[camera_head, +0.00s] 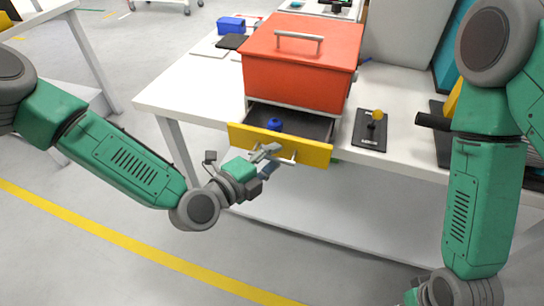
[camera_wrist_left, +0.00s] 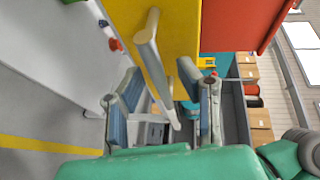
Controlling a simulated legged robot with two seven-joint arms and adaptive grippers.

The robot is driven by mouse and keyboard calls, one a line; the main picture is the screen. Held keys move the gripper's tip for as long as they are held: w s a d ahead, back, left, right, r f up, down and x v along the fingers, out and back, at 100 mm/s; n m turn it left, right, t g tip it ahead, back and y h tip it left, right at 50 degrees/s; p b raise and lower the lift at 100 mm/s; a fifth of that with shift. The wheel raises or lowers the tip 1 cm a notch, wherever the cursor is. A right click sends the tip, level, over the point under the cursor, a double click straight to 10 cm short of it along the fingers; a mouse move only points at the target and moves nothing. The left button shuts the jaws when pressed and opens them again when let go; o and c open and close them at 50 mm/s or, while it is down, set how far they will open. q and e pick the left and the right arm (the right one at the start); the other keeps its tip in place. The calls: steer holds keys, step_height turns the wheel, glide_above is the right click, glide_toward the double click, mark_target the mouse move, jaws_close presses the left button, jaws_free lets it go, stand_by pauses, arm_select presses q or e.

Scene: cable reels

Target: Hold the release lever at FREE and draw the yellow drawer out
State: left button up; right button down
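The yellow drawer front (camera_head: 310,153) stands out from under the red box (camera_head: 300,65), and the open drawer shows a blue item (camera_head: 274,125) inside. My left gripper (camera_head: 270,160) is at the drawer's grey bar handle. In the left wrist view, my left gripper's (camera_wrist_left: 167,105) fingers are spread, with the handle bar (camera_wrist_left: 152,60) reaching between them; I cannot tell whether they touch it. The release lever (camera_head: 377,115) has a yellow knob and stands on a black plate right of the box. Its plate's marking is too small to read.
The white table (camera_head: 185,95) carries the box and lever plate. A blue container (camera_head: 231,25) and a dark flat item (camera_head: 231,42) lie at its back left. A dark cylinder (camera_head: 433,121) is right of the lever. The floor in front is clear.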

arm_select(q)
jaws_close()
steer(key=s+a+p, duration=0.2)
steer(key=s+p, duration=0.1)
steer(key=s, duration=0.5)
steer(key=shift+s+a+p, duration=0.15)
steer(key=shift+a+p, duration=0.15)
steer(key=shift+f, duration=0.1)
jaws_free()
